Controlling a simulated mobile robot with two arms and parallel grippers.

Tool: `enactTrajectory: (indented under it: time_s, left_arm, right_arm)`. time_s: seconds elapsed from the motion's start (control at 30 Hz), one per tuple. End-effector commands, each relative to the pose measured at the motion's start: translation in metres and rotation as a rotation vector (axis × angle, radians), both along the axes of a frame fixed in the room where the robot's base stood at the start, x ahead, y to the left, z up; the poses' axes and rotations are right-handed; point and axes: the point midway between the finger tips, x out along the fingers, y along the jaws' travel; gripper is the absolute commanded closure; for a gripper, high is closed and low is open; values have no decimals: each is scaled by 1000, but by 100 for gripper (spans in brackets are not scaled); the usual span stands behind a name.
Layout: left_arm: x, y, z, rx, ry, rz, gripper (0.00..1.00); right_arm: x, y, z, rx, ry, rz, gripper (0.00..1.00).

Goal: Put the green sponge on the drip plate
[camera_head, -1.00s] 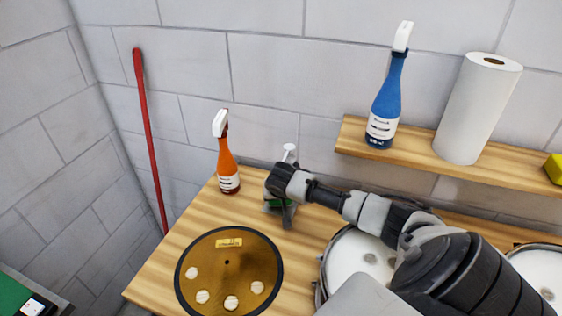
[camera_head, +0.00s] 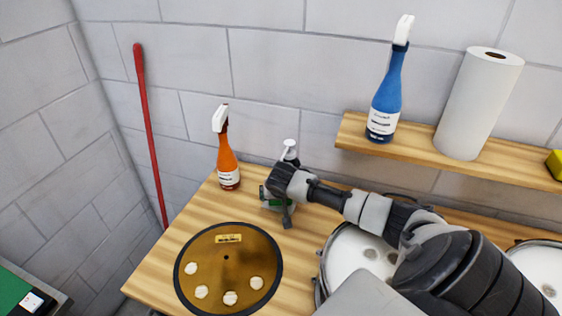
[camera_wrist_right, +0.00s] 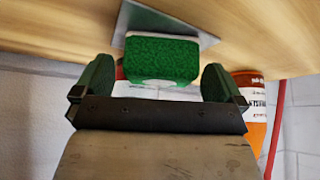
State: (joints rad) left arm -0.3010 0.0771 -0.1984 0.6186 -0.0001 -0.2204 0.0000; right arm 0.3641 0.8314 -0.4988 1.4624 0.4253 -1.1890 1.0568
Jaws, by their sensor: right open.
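The green sponge (camera_wrist_right: 163,59) shows in the right wrist view between the two fingers of my right gripper (camera_wrist_right: 156,72), with a gap on each side. The grey drip plate (camera_wrist_right: 133,20) lies directly against the sponge's far side, flat on the wooden bench top. The sponge appears to rest on it. In the head view, my right gripper (camera_head: 276,206) is open low over the bench, right of the orange spray bottle. It hides most of the sponge and plate there. My left gripper is not in view.
The orange spray bottle (camera_head: 227,160) stands left of the gripper, and a white-topped pump bottle (camera_head: 290,150) stands just behind it. A bronze disc (camera_head: 227,275) lies in front. Drums (camera_head: 360,255) are to the right. A shelf (camera_head: 430,152) holds a blue bottle and paper roll.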

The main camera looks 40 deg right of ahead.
Motion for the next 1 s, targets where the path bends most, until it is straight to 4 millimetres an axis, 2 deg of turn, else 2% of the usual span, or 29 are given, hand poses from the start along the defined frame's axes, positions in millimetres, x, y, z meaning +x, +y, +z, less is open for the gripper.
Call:
enactTrajectory:
  time_s: [0.17,0.6,0.8,1.0]
  left_arm:
    - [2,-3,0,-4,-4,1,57]
    - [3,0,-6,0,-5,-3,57]
    - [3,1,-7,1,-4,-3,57]
    - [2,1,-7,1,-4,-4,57]
  right_arm:
    - [-8,6,20,-1,-4,1,0]
    - [-40,35,91,0,-3,1,0]
    - [-46,39,103,-1,-2,-1,0]
    - [-47,40,104,-1,-1,-1,0]
